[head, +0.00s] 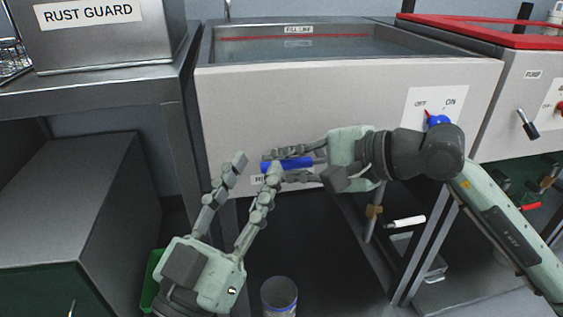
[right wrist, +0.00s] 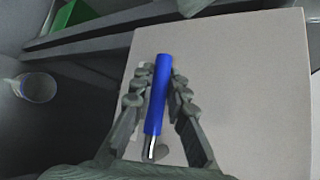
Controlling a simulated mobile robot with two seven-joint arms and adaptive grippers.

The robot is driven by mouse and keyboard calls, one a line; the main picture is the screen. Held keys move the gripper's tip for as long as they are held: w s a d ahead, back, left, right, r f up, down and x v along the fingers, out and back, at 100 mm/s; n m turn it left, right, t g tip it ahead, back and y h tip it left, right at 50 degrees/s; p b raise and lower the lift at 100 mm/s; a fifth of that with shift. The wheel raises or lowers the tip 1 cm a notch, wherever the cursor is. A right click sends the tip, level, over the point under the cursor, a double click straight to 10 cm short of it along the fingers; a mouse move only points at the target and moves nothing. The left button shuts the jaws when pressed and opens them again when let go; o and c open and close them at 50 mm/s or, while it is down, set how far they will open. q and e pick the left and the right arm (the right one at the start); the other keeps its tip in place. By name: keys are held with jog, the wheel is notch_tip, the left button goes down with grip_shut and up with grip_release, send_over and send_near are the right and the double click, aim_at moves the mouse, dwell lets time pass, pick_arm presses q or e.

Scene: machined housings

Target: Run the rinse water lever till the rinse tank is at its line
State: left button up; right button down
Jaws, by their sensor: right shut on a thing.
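The rinse tank (head: 345,90) is a pale-fronted basin with a FILL LINE label and a red line (head: 330,36) on its inner back wall. Water (head: 300,50) stands in it, its surface close to the red line; any small gap is hard to judge. The blue lever handle (head: 287,164) sticks out at the tank's front, over a partly hidden label. My right gripper (head: 285,165) is shut on this handle; in the right wrist view the blue handle (right wrist: 157,95) lies between its fingers. My left gripper (head: 256,167) is open and empty, in front of the lever.
A blue knob (head: 438,121) with OFF and ON marks is at the tank's right front. A RUST GUARD tank (head: 100,45) stands at left, a red-rimmed tank (head: 490,32) at right. A grey bin (head: 279,295) and a green container (head: 152,275) are below.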

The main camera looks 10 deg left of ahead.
jog(key=shift+f, duration=0.1)
jog(key=c, duration=1.8)
grip_release()
jog(key=shift+o, duration=0.2)
jog(key=shift+d, duration=0.1)
jog(key=v, duration=1.2)
